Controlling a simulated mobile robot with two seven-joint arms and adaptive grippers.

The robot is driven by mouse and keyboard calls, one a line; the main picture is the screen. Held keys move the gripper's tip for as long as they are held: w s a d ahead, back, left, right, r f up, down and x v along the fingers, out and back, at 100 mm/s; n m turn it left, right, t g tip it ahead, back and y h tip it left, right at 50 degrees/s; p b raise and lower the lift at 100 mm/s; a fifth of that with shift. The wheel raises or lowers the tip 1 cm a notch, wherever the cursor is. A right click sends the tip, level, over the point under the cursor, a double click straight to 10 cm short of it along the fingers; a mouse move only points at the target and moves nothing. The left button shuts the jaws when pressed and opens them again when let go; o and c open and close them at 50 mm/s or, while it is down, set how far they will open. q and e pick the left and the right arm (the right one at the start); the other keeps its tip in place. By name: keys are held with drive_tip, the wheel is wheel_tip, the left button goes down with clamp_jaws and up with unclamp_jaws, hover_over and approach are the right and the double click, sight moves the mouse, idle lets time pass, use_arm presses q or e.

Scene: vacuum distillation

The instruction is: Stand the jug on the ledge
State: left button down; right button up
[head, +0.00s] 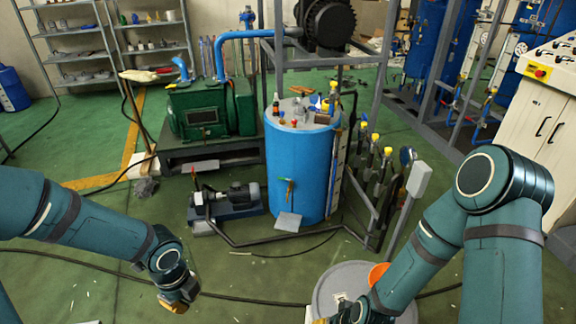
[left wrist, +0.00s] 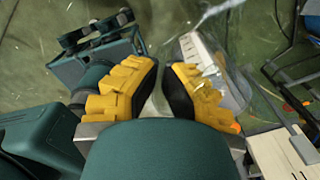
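A clear, see-through jug (left wrist: 238,88) shows faintly in the left wrist view, beside and partly over the right-hand finger. My left gripper (left wrist: 162,68) has its yellow fingertips close together, with the jug's thin clear part seemingly between them. In the head view the left gripper (head: 178,297) hangs low over the green floor at lower left; I cannot make out the jug there. A small pale plate (head: 288,221) juts out low at the front of the blue tank; it may be the ledge. My right gripper is almost wholly cut off at the bottom edge.
The blue tank (head: 296,170) carries several small bottles and tools on top. A pump (head: 232,203) stands left of it, with a green machine (head: 205,112) behind. A grey drum (head: 338,285) is near my right arm. A dark cable crosses the floor.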

use_arm(q)
drive_tip(key=w+d+f+n+b, duration=0.1)
drive_tip(key=w+d+n, duration=0.1)
drive_tip(key=n, duration=0.9)
drive_tip(key=w+d+n, duration=0.3)
drive_tip(key=n, duration=0.9)
drive_tip(key=shift+w+d+f+b, duration=0.15)
drive_tip(key=shift+d+f+b, duration=0.2)
drive_tip(key=shift+d+b, duration=0.05)
drive_tip(key=shift+f, duration=0.1)
